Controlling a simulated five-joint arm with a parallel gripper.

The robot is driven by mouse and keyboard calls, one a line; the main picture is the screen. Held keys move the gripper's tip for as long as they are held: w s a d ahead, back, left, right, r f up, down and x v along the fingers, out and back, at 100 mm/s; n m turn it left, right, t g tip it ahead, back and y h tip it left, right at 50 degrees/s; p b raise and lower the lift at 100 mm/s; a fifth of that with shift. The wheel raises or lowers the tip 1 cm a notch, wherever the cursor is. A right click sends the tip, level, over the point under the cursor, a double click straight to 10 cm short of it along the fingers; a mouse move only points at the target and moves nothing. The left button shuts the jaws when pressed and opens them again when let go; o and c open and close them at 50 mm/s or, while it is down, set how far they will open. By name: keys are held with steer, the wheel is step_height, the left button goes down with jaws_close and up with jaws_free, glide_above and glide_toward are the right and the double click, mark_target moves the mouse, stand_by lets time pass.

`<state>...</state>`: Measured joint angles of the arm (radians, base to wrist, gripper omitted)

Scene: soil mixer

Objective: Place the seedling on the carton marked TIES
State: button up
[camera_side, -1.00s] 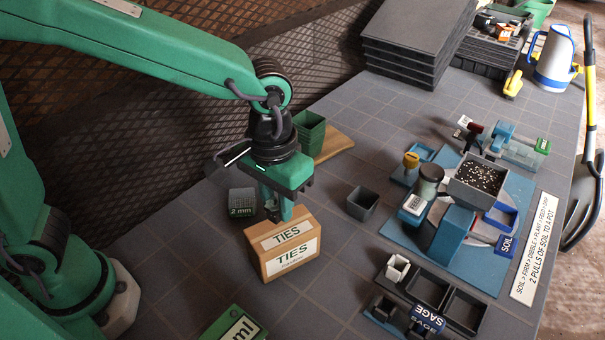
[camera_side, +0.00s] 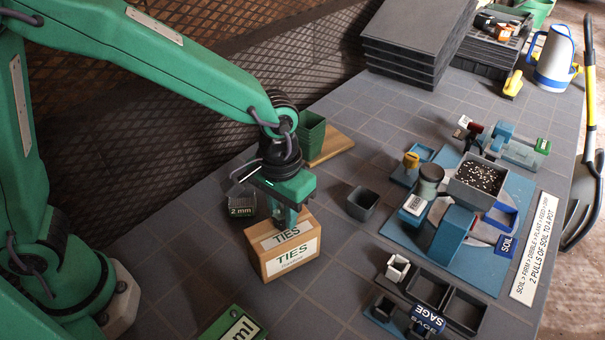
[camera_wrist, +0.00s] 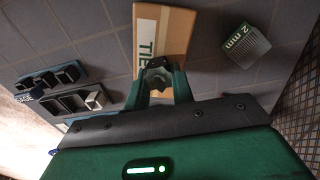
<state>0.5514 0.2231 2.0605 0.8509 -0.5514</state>
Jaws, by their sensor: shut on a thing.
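The brown carton marked TIES (camera_side: 290,258) stands upright on the grey tiled bench, and its top also shows in the wrist view (camera_wrist: 177,32). My gripper (camera_side: 290,222) points down over the back part of the carton's top. In the wrist view my gripper (camera_wrist: 158,88) is shut on a small dark and grey thing (camera_wrist: 158,78), taken to be the seedling. The fingers hide most of it and I see no leaves clearly. I cannot tell whether it touches the carton's top.
An empty grey pot (camera_side: 362,203) stands to the right. A green pot (camera_side: 311,133) is on a wooden board behind. The soil mixer (camera_side: 446,235) and SAGE tray (camera_side: 463,312) stand further right.

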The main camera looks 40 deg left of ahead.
mark_target(282, 210)
steer(key=shift+f, duration=0.1)
steer(key=o, duration=1)
step_height(282, 210, up, 12)
steer(key=shift+a+r, duration=0.1)
stand_by(0.4)
stand_by(0.5)
